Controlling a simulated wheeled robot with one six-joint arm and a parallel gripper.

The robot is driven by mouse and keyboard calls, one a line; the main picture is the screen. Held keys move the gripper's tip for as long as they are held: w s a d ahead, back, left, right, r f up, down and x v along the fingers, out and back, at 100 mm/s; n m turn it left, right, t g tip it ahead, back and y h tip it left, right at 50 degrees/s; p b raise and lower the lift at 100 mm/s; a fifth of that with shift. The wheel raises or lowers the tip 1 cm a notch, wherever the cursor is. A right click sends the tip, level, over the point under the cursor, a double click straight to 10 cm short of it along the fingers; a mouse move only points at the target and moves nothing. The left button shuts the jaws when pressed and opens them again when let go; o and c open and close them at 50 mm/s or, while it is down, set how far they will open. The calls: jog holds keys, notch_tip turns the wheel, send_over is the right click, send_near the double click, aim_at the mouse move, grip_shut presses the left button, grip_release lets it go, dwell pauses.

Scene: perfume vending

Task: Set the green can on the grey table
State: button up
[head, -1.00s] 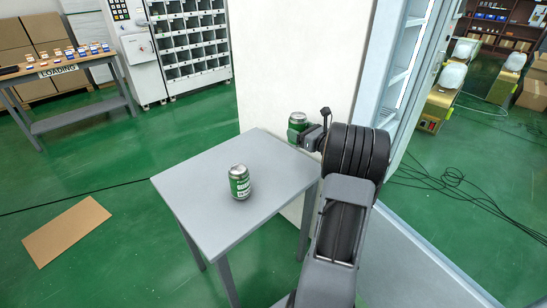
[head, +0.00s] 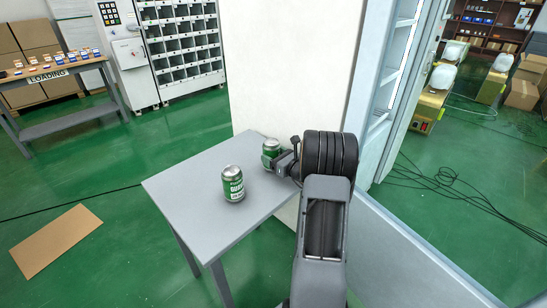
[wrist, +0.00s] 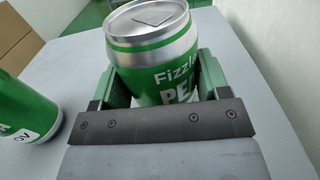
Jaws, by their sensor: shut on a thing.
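My gripper (head: 284,160) is shut on a green can (head: 271,152) with silver ends, over the far right part of the grey table (head: 200,221). In the wrist view the held can (wrist: 152,47) stands between the two fingers with its silver top up and reads "Fizzle". I cannot tell whether its base touches the table. A second green can (head: 233,184) stands upright on the table, left of and nearer than the held one. It also shows at the left edge of the wrist view (wrist: 22,112).
A white wall panel (head: 290,70) rises right behind the table. A glass-fronted cabinet (head: 395,75) stands to the right. A loading table (head: 65,72) is at the back left, and cardboard (head: 55,240) lies on the floor. The table's left and front parts are clear.

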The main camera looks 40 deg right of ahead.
jog(key=shift+f, duration=0.1)
jog(key=o, duration=1.1)
jog(key=shift+o, duration=0.2)
jog(key=s, duration=0.4)
jog(key=s+d, duration=0.1)
jog(key=s, duration=0.3)
jog(key=s+d, duration=0.1)
jog(key=s, duration=0.2)
jog(key=shift+s, duration=0.4)
